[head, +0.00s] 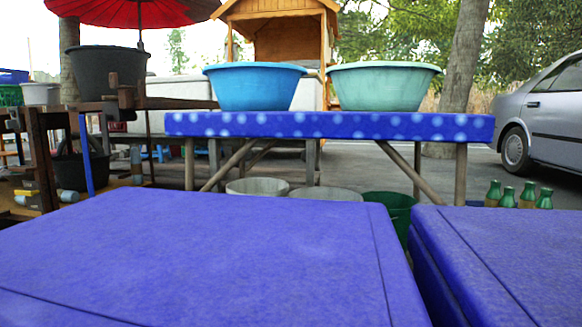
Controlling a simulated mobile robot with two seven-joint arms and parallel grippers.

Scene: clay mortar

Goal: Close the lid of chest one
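Two blue box-like shapes with flat tops fill the foreground in the head view; they look like chests. The larger one (200,250) spans the left and middle, with a thin seam line near its right and front edges. The second one (520,255) stands to its right, across a narrow dark gap, with a seam line along its left side. No raised lid shows on either. I see no label, so I cannot tell which is chest one. Their fronts and lower parts are out of view. Neither of my grippers is in view.
Behind stands a table (330,125) with a blue dotted cover, bearing a blue basin (254,88) and a pale green basin (383,88). Buckets stand below it, including a green one (395,208). Green bottles (508,197) stand at right. A car (545,110) is beyond.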

